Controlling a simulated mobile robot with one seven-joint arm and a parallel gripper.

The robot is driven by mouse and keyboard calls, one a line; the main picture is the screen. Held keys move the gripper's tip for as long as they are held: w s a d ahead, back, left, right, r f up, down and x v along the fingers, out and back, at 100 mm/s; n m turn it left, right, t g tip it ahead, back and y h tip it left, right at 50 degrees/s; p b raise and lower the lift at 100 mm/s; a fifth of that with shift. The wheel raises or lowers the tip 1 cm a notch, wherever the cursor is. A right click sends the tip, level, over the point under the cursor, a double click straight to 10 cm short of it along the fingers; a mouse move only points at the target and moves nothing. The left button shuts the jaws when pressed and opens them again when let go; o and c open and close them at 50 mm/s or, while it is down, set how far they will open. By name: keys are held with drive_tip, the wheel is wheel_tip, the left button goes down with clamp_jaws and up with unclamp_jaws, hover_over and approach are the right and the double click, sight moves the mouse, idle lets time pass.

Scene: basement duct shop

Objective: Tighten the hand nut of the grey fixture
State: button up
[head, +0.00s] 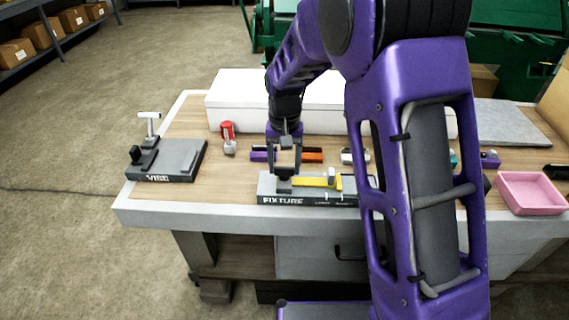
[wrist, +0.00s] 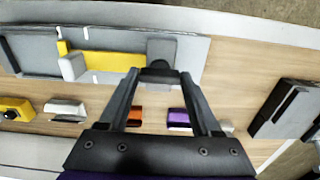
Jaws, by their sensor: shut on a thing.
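The grey fixture (head: 265,188) lies on the bench's front part, its front edge lettered FIXTURE. It also shows in the wrist view (wrist: 188,62). A yellow bar (head: 312,182) lies along its top, between grey blocks; it also shows in the wrist view (wrist: 105,64). The dark hand nut (wrist: 159,70) is at one end of the fixture, beside a grey block (wrist: 162,48). My gripper (head: 284,174) is over the fixture's left part, pointing down, with its fingers on either side of the nut. My arm hides the fixture's right end in the head view.
A vise (head: 178,160) stands at the bench's left, with free wood between it and the fixture. Behind the fixture are a red-topped item (head: 227,132), a purple block (head: 260,153) and an orange block (head: 312,155). A pink tray (head: 530,193) is at the right.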

sight(285, 167)
idle(0.3)
drive_tip(key=o, duration=1.4)
wheel_tip(285, 167, up, 18)
drive_tip(key=shift+f+p, duration=0.25)
drive_tip(key=shift+p, duration=0.75)
drive_tip(key=shift+w, duration=0.1)
